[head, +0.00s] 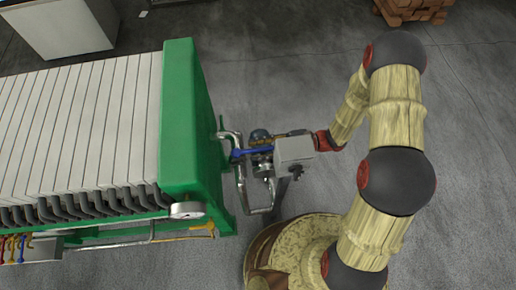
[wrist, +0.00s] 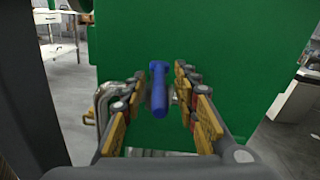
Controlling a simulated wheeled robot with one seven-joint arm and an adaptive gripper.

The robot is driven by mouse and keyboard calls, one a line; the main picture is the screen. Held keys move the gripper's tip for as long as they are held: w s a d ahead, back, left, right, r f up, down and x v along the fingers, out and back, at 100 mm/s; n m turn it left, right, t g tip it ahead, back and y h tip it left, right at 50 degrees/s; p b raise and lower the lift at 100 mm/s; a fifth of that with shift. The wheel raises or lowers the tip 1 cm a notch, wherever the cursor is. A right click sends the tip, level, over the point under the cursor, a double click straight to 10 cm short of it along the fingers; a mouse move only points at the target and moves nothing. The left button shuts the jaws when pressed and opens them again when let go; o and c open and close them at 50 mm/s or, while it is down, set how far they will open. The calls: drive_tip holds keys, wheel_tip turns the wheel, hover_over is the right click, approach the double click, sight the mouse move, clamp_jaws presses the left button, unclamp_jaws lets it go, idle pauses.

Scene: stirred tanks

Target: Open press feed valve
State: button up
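The press feed valve's blue lever handle (wrist: 158,88) is in the middle of the wrist view, pointing towards me. In the head view the blue handle (head: 252,152) shows by the pipework at the right side of the green press frame (head: 190,120). My gripper (wrist: 160,80) is open, with a yellow-padded finger on each side of the handle. A gap shows between each finger and the handle, and I see no contact. In the head view my gripper is small and partly hidden by a light grey box; the valve body is also partly hidden.
The light grey box (head: 294,150) is close beside my wrist. The floor (head: 470,130) on the right is clear. A stack of wooden pieces (head: 412,10) is at the back.

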drive_tip(key=shift+c, duration=1.2)
clamp_jaws()
